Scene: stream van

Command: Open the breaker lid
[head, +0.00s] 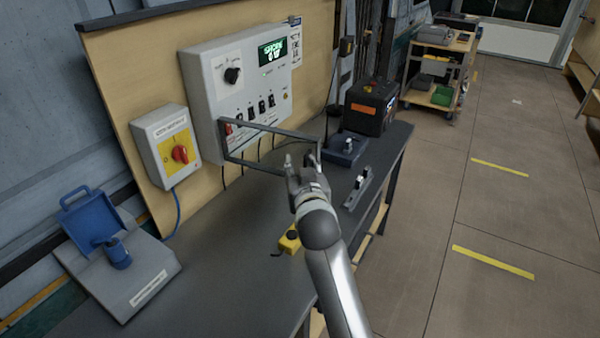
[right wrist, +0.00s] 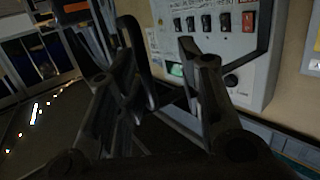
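The breaker lid (head: 270,129) is a thin dark frame. It stands out from the lower front of the grey breaker panel (head: 200,85), joined near the panel's left side, with its free end toward my right gripper. Several black switches and a red one (right wrist: 248,20) are exposed on the panel. My right gripper (head: 303,163) is at the lid's free end. Its fingers are apart in the right wrist view (right wrist: 160,85), with a dark bar (right wrist: 131,40) showing beyond and between them; I cannot tell if they touch it. My left gripper is out of view.
A red-knob switch box (head: 165,152) is left of the panel. A blue-handled device (head: 110,240) stands at the bench's left end. A black box (head: 370,105), a small dark-blue device (head: 343,149) and a yellow item (head: 289,241) are on the bench. The front bench top is mostly clear.

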